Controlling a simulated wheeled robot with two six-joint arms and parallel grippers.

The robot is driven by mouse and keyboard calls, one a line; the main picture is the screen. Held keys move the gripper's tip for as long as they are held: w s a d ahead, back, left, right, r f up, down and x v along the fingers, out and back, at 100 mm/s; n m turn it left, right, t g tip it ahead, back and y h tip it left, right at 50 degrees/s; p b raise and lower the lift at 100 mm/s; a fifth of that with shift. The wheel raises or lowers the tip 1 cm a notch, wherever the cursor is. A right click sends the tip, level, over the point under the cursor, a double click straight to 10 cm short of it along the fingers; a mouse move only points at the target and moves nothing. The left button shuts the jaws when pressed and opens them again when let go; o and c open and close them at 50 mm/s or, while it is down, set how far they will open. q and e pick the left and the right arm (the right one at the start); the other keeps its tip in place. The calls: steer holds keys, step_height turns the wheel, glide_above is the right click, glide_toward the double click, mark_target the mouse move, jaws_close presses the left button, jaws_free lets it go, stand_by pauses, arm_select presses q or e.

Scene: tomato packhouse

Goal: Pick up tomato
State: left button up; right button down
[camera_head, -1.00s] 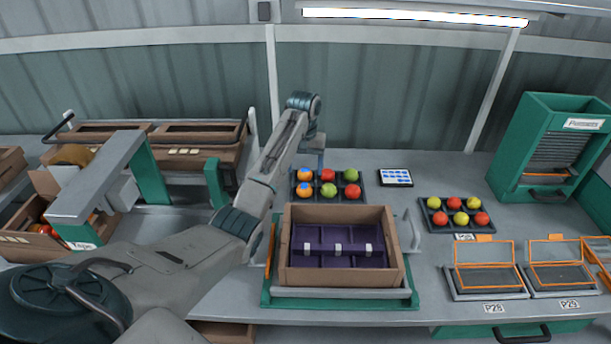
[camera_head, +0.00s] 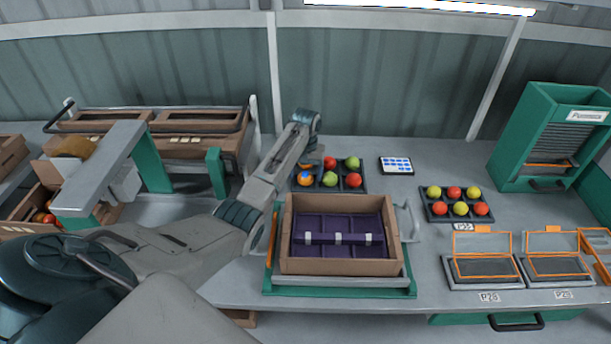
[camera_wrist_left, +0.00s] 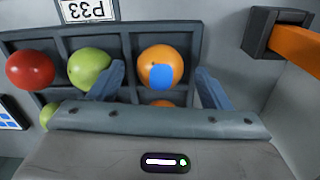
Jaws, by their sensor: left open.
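A dark tray (camera_head: 365,188) of red, green and orange tomatoes stands on the bench behind the brown box. In its front left cell is an orange tomato with a blue patch (camera_head: 305,180), also in the left wrist view (camera_wrist_left: 160,68). My left gripper (camera_wrist_left: 160,80) is open and empty, pointing down at the tray's left column. In the left wrist view its fingers appear either side of this tomato; I cannot tell whether they touch it. Another orange tomato (camera_wrist_left: 163,104) is mostly hidden by the gripper body. A green tomato (camera_wrist_left: 90,68) sits beside the left-hand finger.
A brown box (camera_head: 340,267) with a purple divided insert stands in front of the tray. A phone-like tablet (camera_head: 396,165) lies to the right, with a second tomato tray (camera_head: 427,216) beyond. An orange-ended block (camera_wrist_left: 262,32) is near the gripper.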

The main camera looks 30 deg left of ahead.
arm_select(q)
steer(key=shift+f, duration=0.5)
steer(key=shift+c, duration=0.3)
steer(key=c, duration=0.7)
steer(key=shift+c, duration=0.2)
steer(key=shift+r, duration=0.15)
